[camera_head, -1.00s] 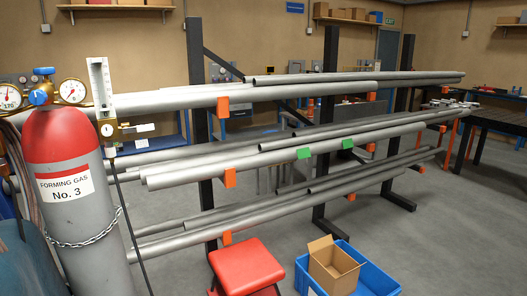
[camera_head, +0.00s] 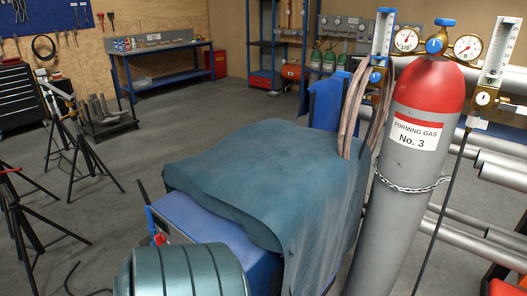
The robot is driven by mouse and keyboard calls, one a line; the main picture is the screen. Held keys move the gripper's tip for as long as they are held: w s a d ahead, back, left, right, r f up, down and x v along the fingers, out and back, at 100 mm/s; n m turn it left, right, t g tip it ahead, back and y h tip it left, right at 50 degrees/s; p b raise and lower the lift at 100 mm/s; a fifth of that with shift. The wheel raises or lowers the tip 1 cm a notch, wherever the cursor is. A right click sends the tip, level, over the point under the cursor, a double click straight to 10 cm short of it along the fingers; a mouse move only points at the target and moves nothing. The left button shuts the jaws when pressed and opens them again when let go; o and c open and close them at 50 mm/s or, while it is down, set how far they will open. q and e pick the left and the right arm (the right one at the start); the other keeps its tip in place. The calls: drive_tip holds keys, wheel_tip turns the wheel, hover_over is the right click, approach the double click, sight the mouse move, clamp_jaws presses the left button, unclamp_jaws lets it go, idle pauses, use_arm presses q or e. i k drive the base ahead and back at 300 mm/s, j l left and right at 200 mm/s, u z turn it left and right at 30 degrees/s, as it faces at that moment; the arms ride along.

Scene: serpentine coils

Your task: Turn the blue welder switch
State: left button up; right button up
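A blue welder (camera_head: 200,232) stands in the lower middle, mostly covered by a draped dark teal cloth (camera_head: 262,170). The cloth hides its top and right side. No switch is visible on the part of the blue body that shows. A small red part (camera_head: 158,239) sits at its left edge, too small to make out. Neither of my grippers is in the picture.
A gas cylinder (camera_head: 413,150) labelled Forming Gas No. 3 stands chained right of the welder, with gauges on top. A ribbed green cylinder (camera_head: 180,272) is in front. Black stands (camera_head: 75,150) are at left. Open floor (camera_head: 215,112) lies behind.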

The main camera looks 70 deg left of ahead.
sight(159, 238)
drive_tip(key=u, duration=2.2)
